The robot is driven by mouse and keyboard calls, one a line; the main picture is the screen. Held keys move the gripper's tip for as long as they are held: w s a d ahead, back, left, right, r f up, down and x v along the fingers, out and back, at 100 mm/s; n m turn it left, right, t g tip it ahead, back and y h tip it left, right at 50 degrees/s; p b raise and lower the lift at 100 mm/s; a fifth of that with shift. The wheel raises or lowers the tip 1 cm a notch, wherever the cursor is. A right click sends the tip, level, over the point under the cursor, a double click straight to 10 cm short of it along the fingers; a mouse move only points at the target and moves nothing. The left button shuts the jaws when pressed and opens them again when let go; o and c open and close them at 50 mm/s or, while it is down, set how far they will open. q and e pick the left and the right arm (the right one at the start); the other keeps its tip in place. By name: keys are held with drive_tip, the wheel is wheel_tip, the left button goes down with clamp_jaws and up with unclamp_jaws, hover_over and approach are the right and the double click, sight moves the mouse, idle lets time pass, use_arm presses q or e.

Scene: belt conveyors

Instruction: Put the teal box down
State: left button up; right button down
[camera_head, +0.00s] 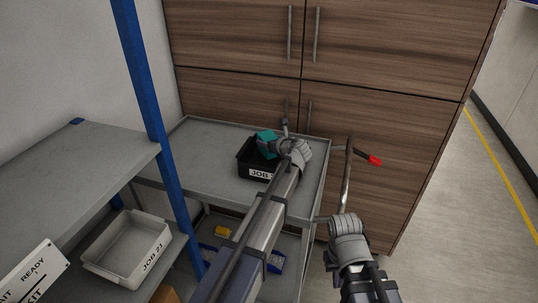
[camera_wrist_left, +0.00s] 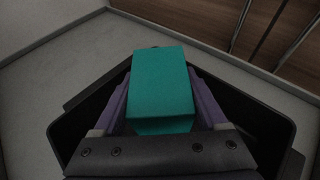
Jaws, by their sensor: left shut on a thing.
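The teal box (camera_head: 266,143) shows at the black bin (camera_head: 258,174), which has a white "JOB" label and stands on a grey cart's top. My left gripper (camera_head: 272,148) is shut on the box. In the left wrist view the box (camera_wrist_left: 160,88) sits between the two purple fingers, with the walls of the black bin (camera_wrist_left: 274,118) around it. I cannot tell whether the box touches the bin's floor. My right gripper (camera_head: 347,228) is beside the cart, at the lower right; its fingertips are not clear.
The grey cart (camera_head: 200,150) stands against wooden cabinets (camera_head: 385,70), with free room left of the bin. A shelf rack (camera_head: 70,165) with a blue post and a white "JOB 21" bin (camera_head: 128,247) is at left.

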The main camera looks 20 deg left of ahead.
use_arm(q)
wheel_tip(320, 180, down, 4)
drive_tip(key=b, duration=0.3)
drive_tip(key=shift+r+b, duration=0.2)
drive_tip(key=shift+b, duration=0.15)
drive_tip(key=shift+f, duration=0.15)
drive_tip(key=o, duration=1.5)
drive_tip(key=shift+r, duration=0.35)
drive_tip(key=p+v, duration=0.4)
drive_tip(key=v, duration=0.6)
drive_tip(key=shift+s+d, duration=0.15)
drive_tip(key=shift+s, duration=0.15)
drive_tip(key=shift+s+d+r+p, duration=0.2)
drive_tip(key=shift+s+d+p, duration=0.1)
drive_tip(key=shift+s+d, duration=0.2)
